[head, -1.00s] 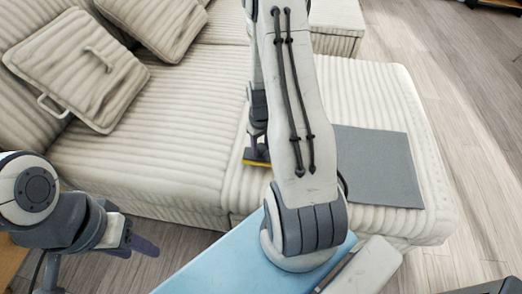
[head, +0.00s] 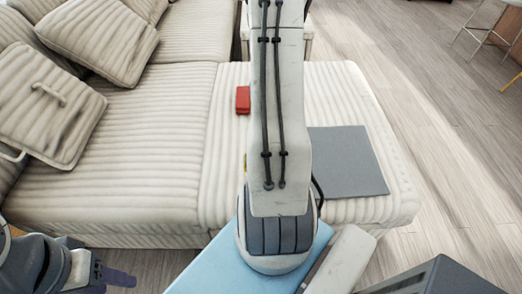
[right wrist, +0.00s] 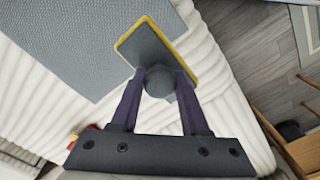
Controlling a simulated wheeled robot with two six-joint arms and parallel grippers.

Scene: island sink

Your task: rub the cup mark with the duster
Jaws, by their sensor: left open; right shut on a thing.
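The duster (right wrist: 152,44) is a dark flat pad with a yellow edge and a dark round knob. My right gripper (right wrist: 160,80) is shut on the knob in the right wrist view. There the pad shows beside and partly over the edge of the grey mat (right wrist: 75,45); I cannot tell whether it touches anything. In the head view my right arm hides that gripper and nearly all of the duster; only a sliver of yellow shows. My left gripper (head: 118,278) is open and empty at the lower left. I cannot make out a cup mark in either view.
The grey mat (head: 348,165) lies on the ribbed cream sofa seat (head: 365,100). A small red block (head: 243,100) lies on the seat left of my arm. Cushions (head: 98,38) lean at the left. Wooden floor is open at the right.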

